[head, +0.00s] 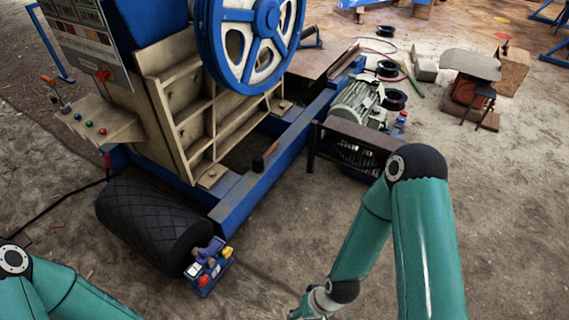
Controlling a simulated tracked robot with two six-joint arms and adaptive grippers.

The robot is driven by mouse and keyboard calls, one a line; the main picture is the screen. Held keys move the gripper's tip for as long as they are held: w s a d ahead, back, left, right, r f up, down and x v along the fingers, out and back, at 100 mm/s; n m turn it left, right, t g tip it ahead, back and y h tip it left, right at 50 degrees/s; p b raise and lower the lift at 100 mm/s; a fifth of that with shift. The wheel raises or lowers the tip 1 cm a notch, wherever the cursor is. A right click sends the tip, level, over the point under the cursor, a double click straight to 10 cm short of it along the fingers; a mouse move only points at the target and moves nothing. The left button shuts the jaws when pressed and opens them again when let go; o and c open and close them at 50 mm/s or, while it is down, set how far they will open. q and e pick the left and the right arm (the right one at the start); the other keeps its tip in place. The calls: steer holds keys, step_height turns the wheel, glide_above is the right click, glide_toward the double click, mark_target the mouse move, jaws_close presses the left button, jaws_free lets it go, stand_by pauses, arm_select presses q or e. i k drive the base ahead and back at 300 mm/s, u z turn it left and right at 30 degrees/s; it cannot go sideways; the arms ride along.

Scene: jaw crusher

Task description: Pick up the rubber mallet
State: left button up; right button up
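I cannot make out a rubber mallet for certain. A small blue tray (213,278) beside the black roller holds small blue, white, red and yellow items too small to name. My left arm shows only at the lower left corner, and its gripper is outside the picture. My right arm reaches down to the bottom edge right of the tray; its wrist shows there, but its gripper fingers are cut off.
The jaw crusher with its blue flywheel (252,35), control panel (90,40) and textured black roller (150,222) fills the left. A motor (358,107) with a dark belt guard (352,148) stands at centre right.

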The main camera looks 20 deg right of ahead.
mark_target(258, 160)
steer(key=u, duration=0.35)
steer(key=i, duration=0.15)
steer(key=z, duration=1.95)
steer(key=i, duration=2)
steer(key=z, duration=1.3)
steer(key=i, duration=0.1)
steer(key=u, duration=3.7)
steer(key=i, duration=1)
steer(key=z, duration=0.05)
